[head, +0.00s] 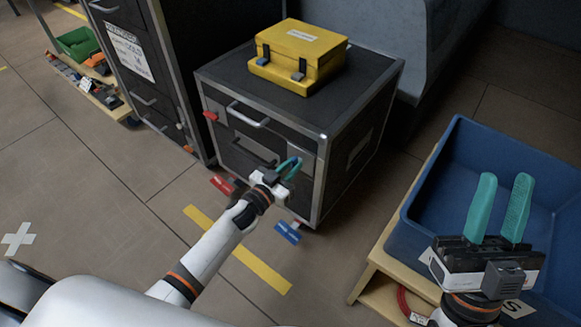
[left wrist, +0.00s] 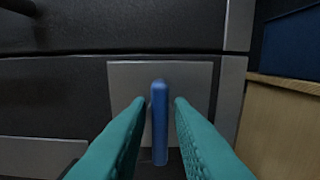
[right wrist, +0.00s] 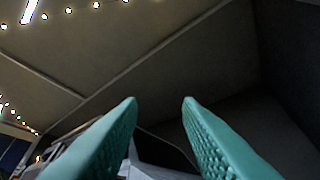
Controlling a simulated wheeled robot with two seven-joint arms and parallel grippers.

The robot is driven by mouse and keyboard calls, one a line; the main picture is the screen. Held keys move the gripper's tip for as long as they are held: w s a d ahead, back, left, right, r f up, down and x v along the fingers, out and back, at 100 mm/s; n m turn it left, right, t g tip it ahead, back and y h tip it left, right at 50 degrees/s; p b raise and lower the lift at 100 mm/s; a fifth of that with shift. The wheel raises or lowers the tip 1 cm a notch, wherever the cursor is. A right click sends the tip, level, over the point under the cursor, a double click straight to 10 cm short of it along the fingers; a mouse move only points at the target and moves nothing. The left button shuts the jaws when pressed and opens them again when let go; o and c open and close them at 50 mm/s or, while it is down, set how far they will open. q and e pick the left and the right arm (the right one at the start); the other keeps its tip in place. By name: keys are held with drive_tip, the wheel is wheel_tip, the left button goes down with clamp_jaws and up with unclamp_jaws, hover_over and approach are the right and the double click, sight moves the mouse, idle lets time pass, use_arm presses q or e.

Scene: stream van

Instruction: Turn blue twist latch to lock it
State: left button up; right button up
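The blue twist latch (left wrist: 160,122) stands upright on a grey plate (left wrist: 195,85) on the front of the black case in the left wrist view. My left gripper (left wrist: 158,105) is open, with one teal finger on each side of the latch and a gap visible on both sides. In the head view my left gripper (head: 290,166) is at the right side of the case front, and it largely hides the latch there. My right gripper (head: 501,205) is open and empty above the blue bin, with its teal fingers pointing up.
The black case (head: 245,135) has silver edges and handles, with a yellow toolbox (head: 302,52) on top. A blue bin (head: 425,205) on a wooden stand is at right. A taller black cabinet (head: 135,75) stands left.

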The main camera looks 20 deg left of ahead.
use_arm(q)
clamp_jaws()
